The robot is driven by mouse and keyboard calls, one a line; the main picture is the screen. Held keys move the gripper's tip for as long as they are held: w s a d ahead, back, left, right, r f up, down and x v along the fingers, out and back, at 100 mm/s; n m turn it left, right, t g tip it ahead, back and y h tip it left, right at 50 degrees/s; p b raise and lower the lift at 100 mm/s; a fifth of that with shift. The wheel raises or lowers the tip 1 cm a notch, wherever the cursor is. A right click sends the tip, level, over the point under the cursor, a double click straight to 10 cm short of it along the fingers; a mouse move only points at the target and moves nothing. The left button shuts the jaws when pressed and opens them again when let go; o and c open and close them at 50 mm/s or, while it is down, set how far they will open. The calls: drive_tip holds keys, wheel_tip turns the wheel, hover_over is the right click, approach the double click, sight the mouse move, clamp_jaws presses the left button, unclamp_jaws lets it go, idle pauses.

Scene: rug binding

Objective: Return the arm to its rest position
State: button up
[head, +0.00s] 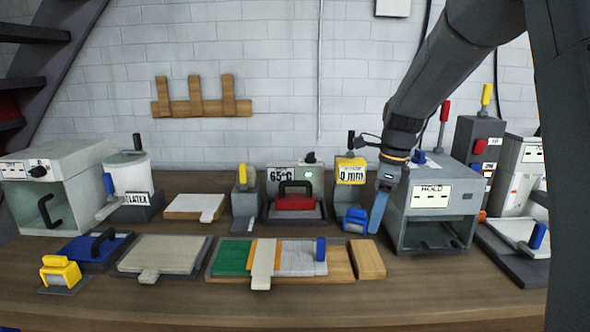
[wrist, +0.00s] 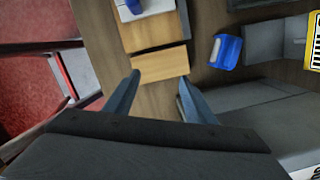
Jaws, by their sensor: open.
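My gripper (wrist: 157,85) is open in the wrist view, with two blue-grey fingers apart and nothing between them. In the head view my gripper (head: 377,218) hangs pointing down over the bench, just left of the grey box marked HOLD (head: 430,205). The arm comes down from the upper right. A wooden block (wrist: 160,65) lies beyond the fingertips in the wrist view, apart from them; it also shows in the head view (head: 368,259). A blue object (wrist: 225,52) lies right of the block. It also shows in the head view (head: 355,220), close left of my gripper.
A wooden board (head: 340,263) with green and grey pieces lies at the front middle of the bench. The 65°C device with a red block (head: 295,203) and the yellow-topped 0 mm device (head: 350,171) stand behind. The bench's front strip (head: 420,290) is clear.

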drive_tip(key=s+f+n, duration=0.2)
drive_tip(key=s+n, duration=0.2)
drive_tip(key=s+f+n, duration=0.2)
drive_tip(key=s+n, duration=0.2)
drive_tip(key=s+f+n, duration=0.2)
drive_tip(key=s+n, duration=0.2)
drive_tip(key=shift+s+a+h, duration=0.35)
drive_tip(key=shift+s+h, duration=0.05)
drive_tip(key=s+f+n, duration=0.4)
drive_tip(key=s+n, duration=0.6)
drive_tip(key=s, duration=0.1)
drive_tip(key=shift+s+f+h, duration=0.15)
drive_tip(key=shift+s+h, duration=0.05)
drive_tip(key=shift+h, duration=0.1)
drive_tip(key=shift+a, duration=0.1)
